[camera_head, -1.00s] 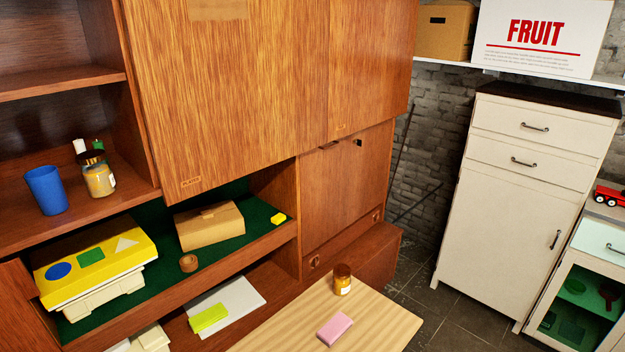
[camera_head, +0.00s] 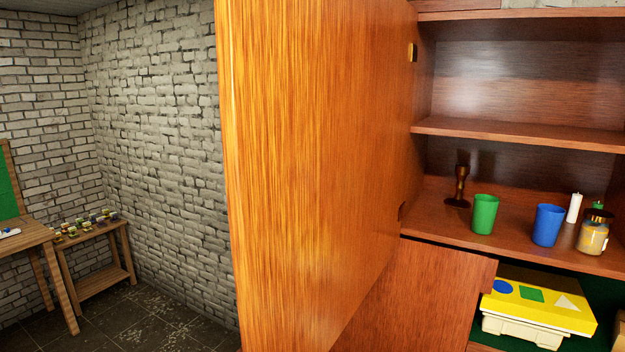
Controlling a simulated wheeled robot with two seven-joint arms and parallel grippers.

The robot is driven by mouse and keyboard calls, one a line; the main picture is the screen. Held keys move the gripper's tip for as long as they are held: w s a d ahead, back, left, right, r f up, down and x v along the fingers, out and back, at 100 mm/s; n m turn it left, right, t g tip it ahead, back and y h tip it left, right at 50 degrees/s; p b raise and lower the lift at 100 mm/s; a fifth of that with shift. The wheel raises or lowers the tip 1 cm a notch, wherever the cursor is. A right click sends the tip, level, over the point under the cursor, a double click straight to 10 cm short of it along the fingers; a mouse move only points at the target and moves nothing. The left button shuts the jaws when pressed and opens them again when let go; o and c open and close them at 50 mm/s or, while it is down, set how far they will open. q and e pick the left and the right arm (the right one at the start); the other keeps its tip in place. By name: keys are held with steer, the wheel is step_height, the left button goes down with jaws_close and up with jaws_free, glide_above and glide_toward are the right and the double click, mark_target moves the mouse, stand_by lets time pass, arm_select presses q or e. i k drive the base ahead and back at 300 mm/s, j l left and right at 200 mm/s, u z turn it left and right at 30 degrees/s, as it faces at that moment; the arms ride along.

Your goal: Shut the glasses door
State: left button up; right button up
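A tall wooden cabinet door (camera_head: 310,170) stands wide open on the left of the upper compartment and juts out toward me. No label shows on its visible face, so I cannot read whether it is the glasses door. Its hinge side meets the cabinet near a small brass hinge (camera_head: 412,52). The open compartment holds a green cup (camera_head: 485,214), a blue cup (camera_head: 548,225), a dark goblet-shaped item (camera_head: 460,186), a white candle (camera_head: 574,208) and a jar (camera_head: 593,232). Neither of my grippers is in view.
A lower wooden panel (camera_head: 425,290) stands below the shelf. A yellow shape box (camera_head: 540,300) lies in the lower compartment. Left of the door are a brick wall (camera_head: 150,130), a small wooden stand (camera_head: 100,262) with jars, and open dark floor (camera_head: 150,320).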

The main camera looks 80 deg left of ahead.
mark_target(315, 96)
steer(key=u, duration=0.35)
steer(key=k+j+u, duration=0.1)
steer(key=u, duration=0.25)
steer(key=j+u, duration=0.15)
steer(key=u, duration=0.2)
steer(key=j, duration=0.7)
steer(key=i+j+u, duration=0.1)
steer(key=j, duration=0.65)
